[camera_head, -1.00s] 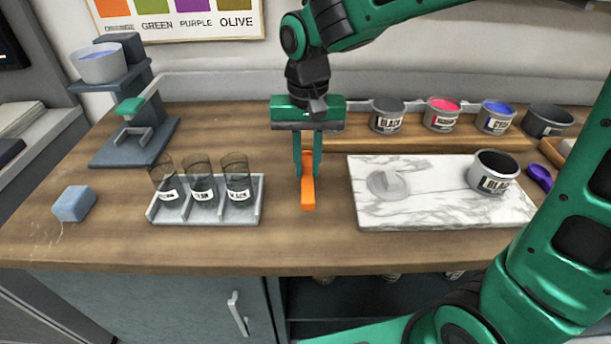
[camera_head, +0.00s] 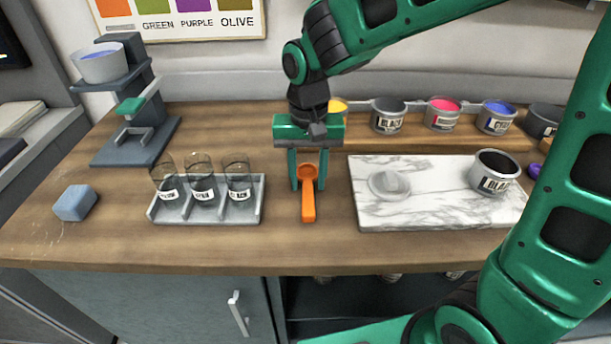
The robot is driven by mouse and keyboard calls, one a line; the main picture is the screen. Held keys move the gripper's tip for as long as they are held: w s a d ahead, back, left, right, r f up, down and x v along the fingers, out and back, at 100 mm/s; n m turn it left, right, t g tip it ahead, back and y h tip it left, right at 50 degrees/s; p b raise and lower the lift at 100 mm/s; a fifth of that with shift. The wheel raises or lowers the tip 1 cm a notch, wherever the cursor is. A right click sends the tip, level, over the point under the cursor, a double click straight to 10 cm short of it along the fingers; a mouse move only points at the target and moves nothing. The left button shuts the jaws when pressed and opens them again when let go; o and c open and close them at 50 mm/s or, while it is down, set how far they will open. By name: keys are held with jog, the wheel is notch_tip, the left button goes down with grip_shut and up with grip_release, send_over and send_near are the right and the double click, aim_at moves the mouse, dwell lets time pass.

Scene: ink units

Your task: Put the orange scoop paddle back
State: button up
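The orange scoop paddle (camera_head: 308,207) lies on the wooden counter (camera_head: 110,240), between the rack of jars and the marble slab. Its round bowl points to the back and its handle points to the front edge. My gripper (camera_head: 308,185) points down over the scoop. Its two fingers are spread, one on each side of the scoop, with visible gaps between. The gripper looks open and empty.
A grey rack (camera_head: 208,214) with labelled glass jars stands left. A marble slab (camera_head: 440,212) with a black-labelled tub (camera_head: 494,172) lies right. Colour tubs, including a yellow one (camera_head: 338,106), line the back. A blue block (camera_head: 75,203) sits far left.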

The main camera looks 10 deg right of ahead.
aim_at(308, 184)
notch_tip(308, 184, up, 12)
dwell(0.5)
jog(key=shift+d, duration=0.1)
